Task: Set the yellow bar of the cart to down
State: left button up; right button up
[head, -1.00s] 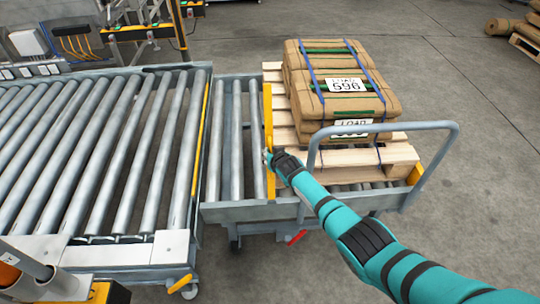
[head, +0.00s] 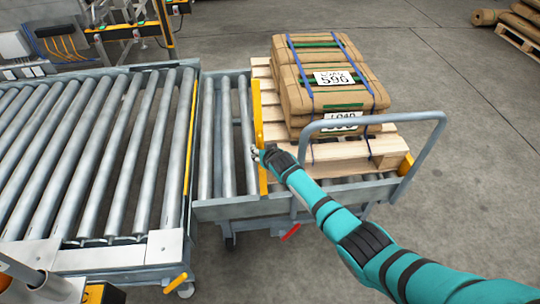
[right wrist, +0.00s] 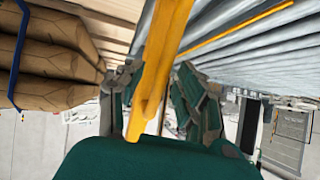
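The cart (head: 245,208) stands against the end of the roller conveyor. Its yellow bar (head: 257,115) runs along the cart's rollers beside the pallet and appears to stand up above them. My right gripper (head: 259,153) is at the near part of the bar. In the right wrist view the yellow bar (right wrist: 165,50) passes between the two fingers of the gripper (right wrist: 155,88). The fingers are apart, with a visible gap between the bar and the right-hand finger. My left gripper is not in view.
A wooden pallet (head: 385,150) with strapped brown sacks (head: 300,95) sits on the cart. The cart's grey handle (head: 430,155) rises at the right near my right arm. A red pedal (head: 291,232) is below. The roller conveyor (head: 130,120) fills the left.

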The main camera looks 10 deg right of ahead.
jog(key=v, duration=1)
jog(key=shift+s, duration=0.2)
jog(key=shift+d+r, duration=0.1)
jog(key=shift+d, duration=0.05)
